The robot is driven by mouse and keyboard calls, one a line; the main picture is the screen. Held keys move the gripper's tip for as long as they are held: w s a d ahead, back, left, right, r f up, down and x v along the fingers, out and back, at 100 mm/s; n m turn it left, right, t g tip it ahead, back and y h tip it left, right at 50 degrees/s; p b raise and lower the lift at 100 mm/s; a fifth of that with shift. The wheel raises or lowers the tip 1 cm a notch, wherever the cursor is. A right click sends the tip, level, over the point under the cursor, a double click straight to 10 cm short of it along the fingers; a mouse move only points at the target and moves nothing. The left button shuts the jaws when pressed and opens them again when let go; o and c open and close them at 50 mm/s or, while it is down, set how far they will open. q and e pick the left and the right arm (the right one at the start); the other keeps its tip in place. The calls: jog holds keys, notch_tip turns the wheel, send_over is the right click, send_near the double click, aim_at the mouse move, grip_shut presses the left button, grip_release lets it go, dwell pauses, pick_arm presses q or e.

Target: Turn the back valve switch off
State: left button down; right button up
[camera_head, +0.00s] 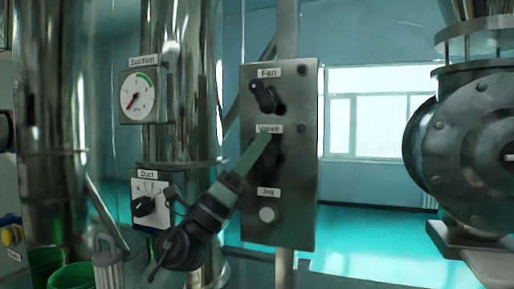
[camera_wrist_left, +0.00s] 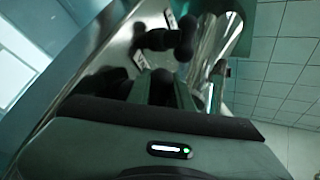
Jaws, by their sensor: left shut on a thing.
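The grey control box (camera_head: 308,170) stands on a post in the middle of the head view. Its Valve label (camera_head: 269,129) sits between the Fan and Jog labels. My left gripper (camera_head: 263,146) reaches the box from below left, with its fingertips just under the Valve label. It is shut on the valve switch, which is mostly hidden by the fingers; its angle cannot be told. In the left wrist view the fingers (camera_wrist_left: 160,88) meet the box face. My right gripper is not in view.
The black fan switch (camera_head: 264,97) is above the gripper and the jog button (camera_head: 267,214) below it. Left are the suction gauge (camera_head: 137,97) and the duct dial (camera_head: 146,205) by shiny steel pipes. A large metal machine (camera_head: 478,150) stands at the right. Green bins (camera_head: 72,276) are lower left.

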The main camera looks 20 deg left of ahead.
pick_arm(q)
jog(key=c, duration=1.5)
grip_release()
jog(key=shift+c, duration=0.2)
jog(key=b+v, duration=0.3)
jog(key=v, duration=0.4)
jog(key=shift+a+f, duration=0.15)
jog(key=shift+f, duration=0.2)
jog(key=shift+s, duration=0.15)
